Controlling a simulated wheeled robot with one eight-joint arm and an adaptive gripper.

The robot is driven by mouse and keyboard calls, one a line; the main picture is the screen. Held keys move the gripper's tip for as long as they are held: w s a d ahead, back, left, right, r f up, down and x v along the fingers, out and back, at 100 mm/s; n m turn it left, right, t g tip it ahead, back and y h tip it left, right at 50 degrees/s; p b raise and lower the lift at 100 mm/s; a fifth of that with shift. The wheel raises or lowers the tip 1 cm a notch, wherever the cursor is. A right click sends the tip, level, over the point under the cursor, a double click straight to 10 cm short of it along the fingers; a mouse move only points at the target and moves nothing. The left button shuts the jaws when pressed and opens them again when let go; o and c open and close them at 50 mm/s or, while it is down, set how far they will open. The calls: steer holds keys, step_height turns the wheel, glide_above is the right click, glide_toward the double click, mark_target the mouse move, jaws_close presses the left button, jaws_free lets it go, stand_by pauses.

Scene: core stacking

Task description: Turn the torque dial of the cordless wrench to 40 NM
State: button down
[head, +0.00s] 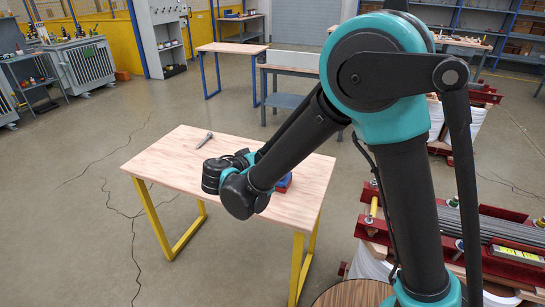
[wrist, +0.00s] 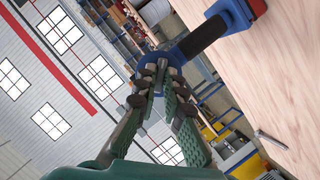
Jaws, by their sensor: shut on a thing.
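The cordless wrench is in the wrist view, with a round blue part (wrist: 190,47), a black grip (wrist: 210,34) and a blue and red base (wrist: 240,14) at the table's edge of the picture. My gripper (wrist: 160,76) is shut on the round blue end of the wrench, its green-padded fingers meeting in front of it. The fingers hide part of that end, and I cannot read any dial marking. In the head view, my wrist covers most of the wrench; only its blue and red base (head: 285,183) shows on the wooden table (head: 300,205).
A small grey metal tool (head: 205,140) lies on the table's far left part; it also shows in the wrist view (wrist: 270,140). The front left of the table is clear. A red rack with rods (head: 500,235) stands at the right, beside my arm.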

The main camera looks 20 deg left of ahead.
steer(key=shift+n+h, duration=0.3)
steer(key=shift+n, duration=0.1)
stand_by(0.3)
steer(key=c, duration=1.6)
jaws_free()
steer(key=v, duration=1.2)
steer(key=shift+f, duration=0.15)
